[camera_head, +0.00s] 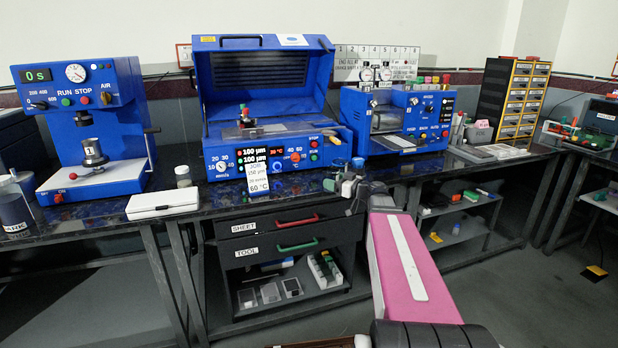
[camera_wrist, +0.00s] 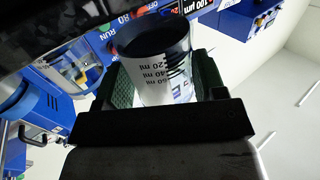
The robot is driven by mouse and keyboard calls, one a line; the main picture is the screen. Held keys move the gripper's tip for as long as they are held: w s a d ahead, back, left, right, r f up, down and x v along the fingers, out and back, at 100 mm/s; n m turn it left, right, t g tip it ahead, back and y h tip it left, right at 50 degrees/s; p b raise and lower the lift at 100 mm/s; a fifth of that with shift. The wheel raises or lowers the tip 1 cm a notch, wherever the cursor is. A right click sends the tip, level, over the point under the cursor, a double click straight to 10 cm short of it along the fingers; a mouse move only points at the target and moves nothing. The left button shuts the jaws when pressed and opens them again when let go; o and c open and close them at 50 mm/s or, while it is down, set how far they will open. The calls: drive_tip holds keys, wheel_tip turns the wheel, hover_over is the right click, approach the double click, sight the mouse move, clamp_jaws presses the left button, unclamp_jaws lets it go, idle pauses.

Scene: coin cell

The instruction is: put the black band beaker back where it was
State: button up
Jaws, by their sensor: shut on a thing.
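My gripper (camera_wrist: 155,90) is shut on a beaker (camera_wrist: 160,78) in the wrist view. The beaker has a dark band or dark inside at its wide end and black ml marks on its pale wall. Green-padded fingers press it from both sides. In the head view my gripper (camera_head: 343,186) is at the front edge of the bench, before the blue coater and analyser. The held beaker is small there and mostly hidden by the gripper.
The dark bench (camera_head: 230,200) carries a blue press (camera_head: 85,120), a white box (camera_head: 150,204), a small jar (camera_head: 183,177), a blue coater (camera_head: 265,110) and a blue analyser (camera_head: 400,118). A dark-filled vessel (camera_head: 14,210) stands at far left. Drawers (camera_head: 285,229) are below.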

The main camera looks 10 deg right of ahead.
drive_tip(key=x, duration=1.1)
drive_tip(key=shift+w+a, duration=0.15)
drive_tip(key=shift+w, duration=0.05)
drive_tip(key=shift+f, duration=0.35)
drive_tip(key=shift+f, duration=0.15)
drive_tip(key=o, duration=1)
drive_tip(key=shift+s, duration=0.15)
drive_tip(key=v, duration=1.1)
drive_tip(key=shift+s+d, duration=0.25)
drive_tip(key=shift+d, duration=0.1)
